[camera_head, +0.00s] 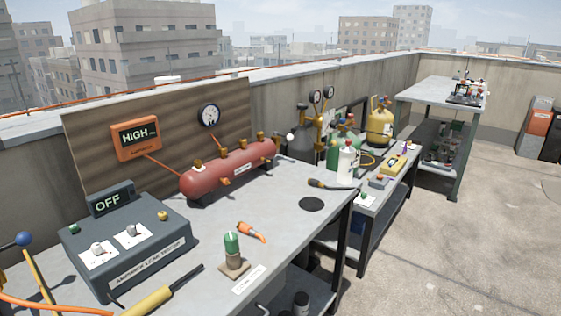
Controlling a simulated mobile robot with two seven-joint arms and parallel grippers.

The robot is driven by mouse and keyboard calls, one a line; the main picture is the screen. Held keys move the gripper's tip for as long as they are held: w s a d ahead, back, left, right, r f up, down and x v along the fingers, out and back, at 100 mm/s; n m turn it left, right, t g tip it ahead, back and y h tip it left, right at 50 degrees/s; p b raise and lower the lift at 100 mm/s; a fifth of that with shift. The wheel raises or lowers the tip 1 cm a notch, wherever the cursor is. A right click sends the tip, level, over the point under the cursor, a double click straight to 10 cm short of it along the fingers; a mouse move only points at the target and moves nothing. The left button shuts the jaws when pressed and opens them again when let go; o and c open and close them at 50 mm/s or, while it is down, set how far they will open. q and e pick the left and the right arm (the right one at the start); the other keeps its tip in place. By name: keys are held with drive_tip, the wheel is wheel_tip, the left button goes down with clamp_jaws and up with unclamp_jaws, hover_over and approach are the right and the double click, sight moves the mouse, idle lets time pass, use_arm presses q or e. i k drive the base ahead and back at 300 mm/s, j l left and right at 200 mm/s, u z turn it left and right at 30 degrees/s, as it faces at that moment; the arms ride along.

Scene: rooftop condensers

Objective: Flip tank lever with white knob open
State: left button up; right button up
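A red horizontal tank (222,172) with several brass fittings lies along the back of the grey workbench. A small white round knob (291,136) shows just past the tank's right end, beside brass fittings. The lever arm under this knob is too small to make out, so I cannot tell its position. A lever with a blue knob (24,239) on a yellow shaft stands at the left front edge. Neither of my grippers shows in this view.
A dark box reading OFF (125,235) stands at the bench's left, below an orange HIGH display (137,136). Gas cylinders (380,122) stand behind right. Floor at right is open.

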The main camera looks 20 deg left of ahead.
sight(289, 137)
drive_tip(key=i+l, duration=0.4)
drive_tip(key=l, duration=0.15)
drive_tip(key=i+l, duration=0.35)
drive_tip(key=l, duration=0.15)
drive_tip(key=i+l, duration=0.4)
drive_tip(key=l, duration=0.15)
drive_tip(key=i+l, duration=0.35)
drive_tip(key=l, duration=0.15)
drive_tip(key=i+l, duration=0.4)
drive_tip(key=l, duration=0.15)
drive_tip(key=i+l, duration=0.75)
drive_tip(key=l, duration=0.3)
drive_tip(key=u, duration=2.2)
